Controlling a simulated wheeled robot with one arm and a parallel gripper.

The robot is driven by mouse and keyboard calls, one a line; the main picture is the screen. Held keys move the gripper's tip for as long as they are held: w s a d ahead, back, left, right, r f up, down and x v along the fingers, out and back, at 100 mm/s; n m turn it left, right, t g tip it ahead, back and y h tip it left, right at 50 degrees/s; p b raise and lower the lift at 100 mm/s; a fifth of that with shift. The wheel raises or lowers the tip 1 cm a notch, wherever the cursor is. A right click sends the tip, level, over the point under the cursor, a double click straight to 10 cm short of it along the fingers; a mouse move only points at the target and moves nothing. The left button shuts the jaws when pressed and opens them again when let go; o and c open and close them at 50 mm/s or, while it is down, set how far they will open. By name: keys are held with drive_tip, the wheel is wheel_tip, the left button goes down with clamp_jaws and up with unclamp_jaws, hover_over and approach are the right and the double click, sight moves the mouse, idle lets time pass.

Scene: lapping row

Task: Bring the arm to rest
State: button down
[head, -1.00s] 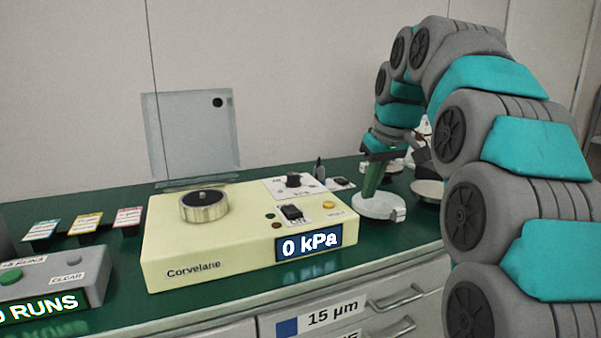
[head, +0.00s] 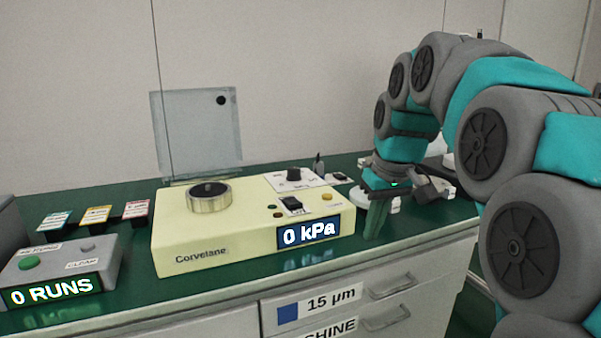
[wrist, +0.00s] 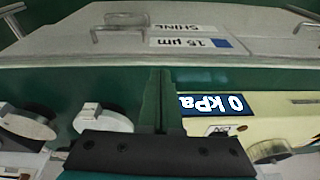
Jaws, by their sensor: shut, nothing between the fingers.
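My arm reaches in from the right in the head view and bends down at the bench's right part. My gripper (head: 376,222) points down with its green fingers together and empty, just right of the cream Corvelane unit (head: 205,245). In the wrist view my gripper (wrist: 163,78) shows as two green fingers side by side with nothing between them. The unit's display (wrist: 215,105) is just right of the fingers there and reads 0 kPa.
White round pieces (wrist: 103,117) sit left of the fingers in the wrist view. Drawers with handles (head: 390,287) are below the bench edge. A grey box reading 0 RUNS (head: 60,270) and several small labelled cards stand at the left. A clear panel (head: 197,130) is at the wall.

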drive_tip(key=s+f+m+g, duration=0.1)
drive_tip(key=s+f, duration=0.6)
drive_tip(key=s, duration=0.3)
drive_tip(key=s+d+f+m+g, duration=0.1)
drive_tip(key=s+f, duration=0.6)
drive_tip(key=s, duration=0.4)
drive_tip(key=s+f+m+g+h, duration=0.1)
drive_tip(key=s+f+g, duration=0.1)
drive_tip(key=s+f, duration=0.5)
drive_tip(key=s, duration=0.4)
drive_tip(key=shift+d+m, duration=0.3)
